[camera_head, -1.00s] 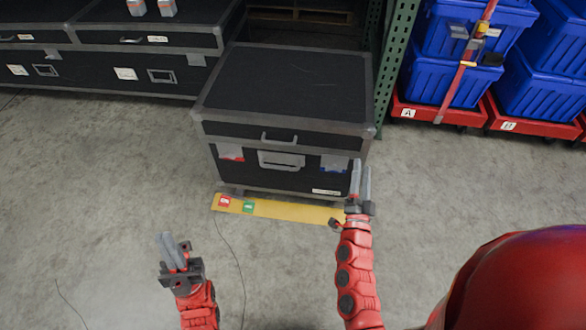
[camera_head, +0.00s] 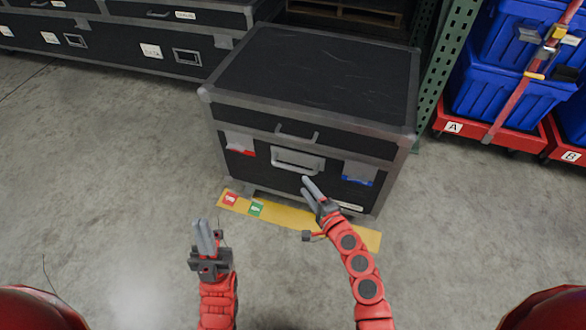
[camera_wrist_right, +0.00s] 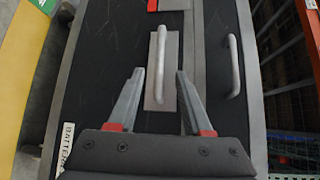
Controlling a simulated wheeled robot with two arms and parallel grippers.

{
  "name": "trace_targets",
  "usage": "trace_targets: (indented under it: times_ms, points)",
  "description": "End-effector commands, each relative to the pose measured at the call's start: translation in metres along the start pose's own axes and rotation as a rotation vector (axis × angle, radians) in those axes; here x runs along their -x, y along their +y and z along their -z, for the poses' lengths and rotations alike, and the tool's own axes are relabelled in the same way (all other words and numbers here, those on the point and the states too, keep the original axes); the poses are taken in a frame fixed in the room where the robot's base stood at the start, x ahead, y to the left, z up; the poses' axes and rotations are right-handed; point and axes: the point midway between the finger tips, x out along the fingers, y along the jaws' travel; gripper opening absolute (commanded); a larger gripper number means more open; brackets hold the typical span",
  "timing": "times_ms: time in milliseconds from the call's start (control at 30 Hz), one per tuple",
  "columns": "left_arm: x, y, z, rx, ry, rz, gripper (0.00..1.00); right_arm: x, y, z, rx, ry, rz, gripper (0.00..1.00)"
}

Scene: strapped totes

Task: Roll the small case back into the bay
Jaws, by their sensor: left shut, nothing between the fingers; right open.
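The small case (camera_head: 310,85) is black with grey edges. It stands on the floor at the front of the bay, in the middle of the head view. Its front has a grey latch handle (camera_head: 298,161) and a thinner handle (camera_head: 297,137) above it. In the right wrist view the front face (camera_wrist_right: 110,60) fills the picture, with the latch handle (camera_wrist_right: 160,65) between the fingers' line. My right gripper (camera_head: 310,186) is open, just in front of the case below the latch handle; contact cannot be told. My left gripper (camera_head: 204,237) is shut and empty, low at the left, apart from the case.
A yellow floor strip (camera_head: 290,215) with red and green labels lies before the case. A green rack post (camera_head: 445,75) stands close on its right, with strapped blue totes (camera_head: 505,90) on red dollies beyond. Long black cases (camera_head: 120,45) stand at the left. The left floor is clear.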

Motion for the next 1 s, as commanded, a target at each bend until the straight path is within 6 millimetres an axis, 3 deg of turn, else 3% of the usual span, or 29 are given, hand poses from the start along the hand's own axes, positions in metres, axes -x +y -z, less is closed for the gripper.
trace_targets:
  times_ms: [200, 433, 633, 900, 1000]
  points:
    - [0.010, 0.001, -0.002, 0.000, 0.001, -0.002, 0.00, -0.050, 0.002, 0.000, 0.001, -0.001, 0.000, 0.50]
    - [0.020, 0.001, -0.001, -0.006, 0.013, -0.019, 0.00, -0.087, 0.001, 0.002, 0.002, 0.003, 0.003, 0.50]
    - [0.022, 0.001, 0.000, -0.008, 0.019, -0.026, 0.00, -0.100, 0.002, 0.001, 0.001, 0.004, -0.002, 0.50]
    - [0.022, 0.001, 0.000, -0.008, 0.019, -0.026, 0.00, -0.101, 0.001, 0.001, 0.001, 0.004, -0.001, 0.50]
    - [0.022, 0.001, 0.000, -0.008, 0.019, -0.026, 0.00, -0.101, 0.001, 0.001, 0.001, 0.004, -0.001, 0.35]
